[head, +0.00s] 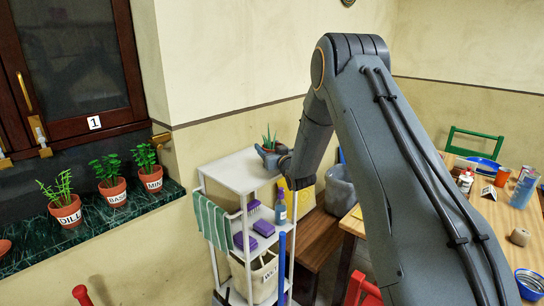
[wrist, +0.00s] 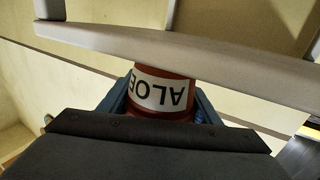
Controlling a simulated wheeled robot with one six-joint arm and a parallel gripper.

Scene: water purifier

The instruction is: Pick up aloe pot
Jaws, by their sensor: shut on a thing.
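The aloe pot (wrist: 163,88) is a reddish-brown pot with a white label, seen upside down in the wrist view. My gripper (wrist: 163,98) is shut on it, one blue finger on each side. In the head view, the green aloe leaves (head: 269,136) rise above my gripper (head: 271,153), at the right side of the white shelf's top (head: 236,171). The pot is mostly hidden there. I cannot tell whether it touches the shelf top.
Dill (head: 66,211), basil (head: 113,190) and mint (head: 151,178) pots stand on the green sill at left. The shelf holds purple sponges, a blue bottle (head: 281,207) and a towel (head: 211,222). A cluttered wooden table is at right. Most of the shelf top is clear.

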